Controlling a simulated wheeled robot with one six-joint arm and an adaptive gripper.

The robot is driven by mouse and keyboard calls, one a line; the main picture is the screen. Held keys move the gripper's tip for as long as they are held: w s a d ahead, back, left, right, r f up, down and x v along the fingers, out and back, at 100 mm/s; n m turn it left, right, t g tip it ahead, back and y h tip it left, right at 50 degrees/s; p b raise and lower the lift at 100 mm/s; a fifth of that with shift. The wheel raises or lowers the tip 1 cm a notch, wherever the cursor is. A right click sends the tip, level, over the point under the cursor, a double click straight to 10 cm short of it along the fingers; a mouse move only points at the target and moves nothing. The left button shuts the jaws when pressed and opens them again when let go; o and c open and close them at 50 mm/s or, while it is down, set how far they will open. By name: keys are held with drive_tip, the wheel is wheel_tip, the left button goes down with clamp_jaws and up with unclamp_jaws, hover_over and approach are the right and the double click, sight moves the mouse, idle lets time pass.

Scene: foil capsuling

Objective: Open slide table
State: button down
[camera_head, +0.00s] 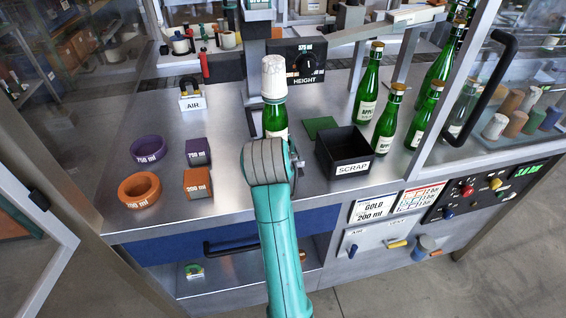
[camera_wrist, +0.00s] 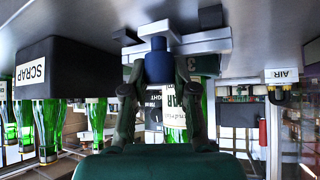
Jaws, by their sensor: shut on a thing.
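The slide table (camera_wrist: 190,43) shows in the wrist view as light grey plates low on the metal worktop, seen upside down. A blue knob (camera_wrist: 157,62) stands out from it. My gripper (camera_wrist: 158,78) has its two dark fingers closed on this knob from both sides. In the head view my own teal arm hides the gripper, the knob and most of the slide table. A green bottle (camera_head: 275,122) with a white foil cap (camera_head: 274,78) stands upright just beyond my wrist. Whether it rests on the slide table is hidden.
A black SCRAP box (camera_head: 342,153) sits right of my arm, with several green bottles (camera_head: 386,125) behind it. Purple and orange rings (camera_head: 139,187) and blocks (camera_head: 197,185) lie left. A HEIGHT dial (camera_head: 305,64) stands behind. The worktop left of my arm has free room.

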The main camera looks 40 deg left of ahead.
idle(0.3)
drive_tip(key=c, duration=0.9)
unclamp_jaws()
drive_tip(key=v, duration=1.2)
drive_tip(key=shift+f, duration=0.1)
